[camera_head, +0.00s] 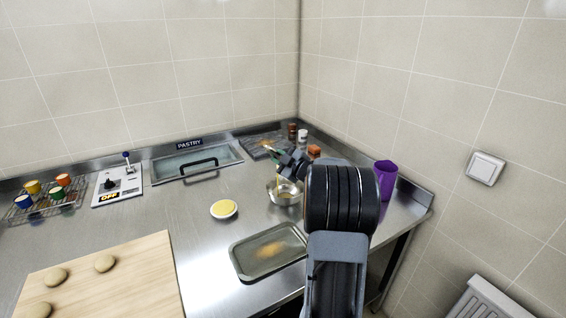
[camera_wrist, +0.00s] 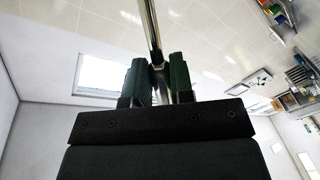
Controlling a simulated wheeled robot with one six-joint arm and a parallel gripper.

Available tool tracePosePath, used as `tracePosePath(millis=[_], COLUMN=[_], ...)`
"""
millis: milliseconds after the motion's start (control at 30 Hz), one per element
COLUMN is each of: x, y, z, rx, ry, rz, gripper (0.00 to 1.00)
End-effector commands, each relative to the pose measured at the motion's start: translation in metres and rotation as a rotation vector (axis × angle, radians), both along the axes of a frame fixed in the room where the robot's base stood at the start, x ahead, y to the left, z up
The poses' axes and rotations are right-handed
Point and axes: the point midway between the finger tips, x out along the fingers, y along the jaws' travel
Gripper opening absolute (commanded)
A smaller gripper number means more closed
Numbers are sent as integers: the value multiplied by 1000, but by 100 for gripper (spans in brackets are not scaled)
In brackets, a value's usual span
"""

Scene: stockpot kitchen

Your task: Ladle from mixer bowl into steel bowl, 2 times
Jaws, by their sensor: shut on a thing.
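My gripper (camera_head: 285,160) is shut on the ladle's thin steel handle. In the wrist view the ladle (camera_wrist: 150,22) runs up between the two dark green finger pads (camera_wrist: 157,82). A shiny metal bowl (camera_head: 285,198) stands on the steel counter just below my gripper, with something yellowish inside. I cannot tell whether it is the mixer bowl or the steel bowl. My arm hides part of the counter right of it. The ladle's cup is not clear in either view. No second metal bowl shows clearly.
A dish of yellow food (camera_head: 223,209) is left of the bowl. A tray (camera_head: 240,268) with an orange-brown smear lies in front. A purple cup (camera_head: 386,180) stands right of my arm. A wooden board (camera_head: 130,275) with dough rounds is front left. Spice jars (camera_head: 302,136) stand behind.

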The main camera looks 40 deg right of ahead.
Motion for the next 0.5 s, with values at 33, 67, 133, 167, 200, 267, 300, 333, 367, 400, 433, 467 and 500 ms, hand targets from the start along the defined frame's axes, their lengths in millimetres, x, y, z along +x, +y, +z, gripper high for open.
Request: tracePosePath(millis=[33, 67, 133, 167, 200, 267, 300, 333, 367, 400, 433, 467, 500], x=[0, 0, 0, -1, -1, -1, -2, -2, -2, -2, -2, -2, -2], y=[3, 5, 9, 10, 12, 15, 17, 18, 19, 20, 21, 22, 23], z=[-5, -7, -9, -9, -11, -13, -15, -17, -18, -20, -21, -23, -24], rx=[-23, -34, -65, -78, -96, -120, -138, -147, -156, -170, -181, -191, -204], ry=[-6, -7, -12, -13, -14, -16, -17, -18, -19, -21, -23, -24, -25], rz=[2, 2, 2, 2, 3, 1, 1, 1, 1, 2, 2, 2, 2], gripper=[0, 0, 0, 0, 0, 0, 0, 0, 0, 0, 0, 0, 0])
